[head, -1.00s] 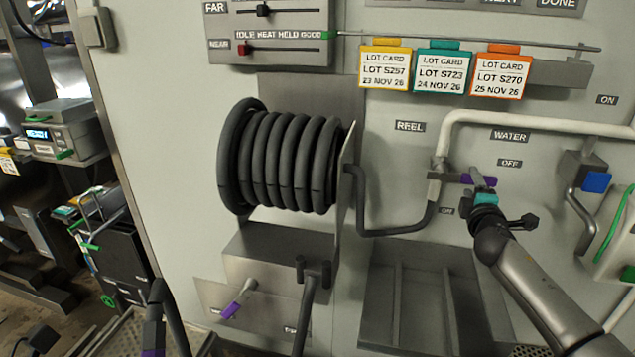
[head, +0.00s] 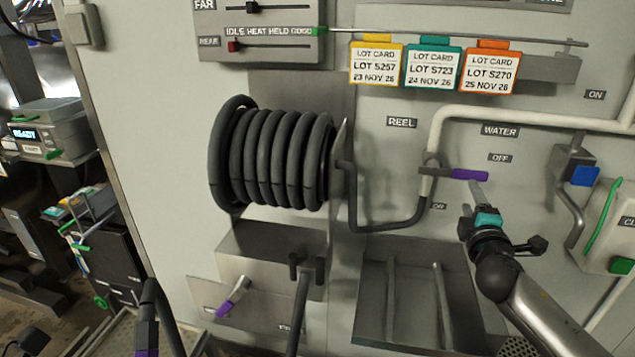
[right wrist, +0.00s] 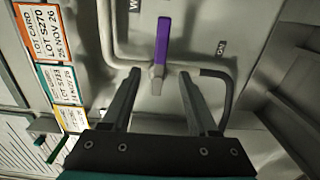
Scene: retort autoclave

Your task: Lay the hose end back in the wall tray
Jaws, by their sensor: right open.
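A black hose (head: 300,315) runs down from a guide below the reel (head: 275,160) and out of the frame. Another black hose-like length with a purple band (head: 146,335) rises at the bottom left; I cannot tell whether this is the hose end. A grey wall tray with ribs (head: 415,285) shows no hose in its visible part. My right gripper (head: 478,197) is open and empty, just below the purple water valve lever (head: 470,174), which points right. In the right wrist view the open fingers (right wrist: 160,80) point toward the lever (right wrist: 163,40), apart from it. My left gripper is out of view.
Three lot cards (head: 433,66) hang from a rail above. A white water pipe (head: 530,116) runs across the wall. A blue-handled fitting (head: 584,176) stands at the right. A small purple-tipped handle (head: 232,298) sticks out below the reel.

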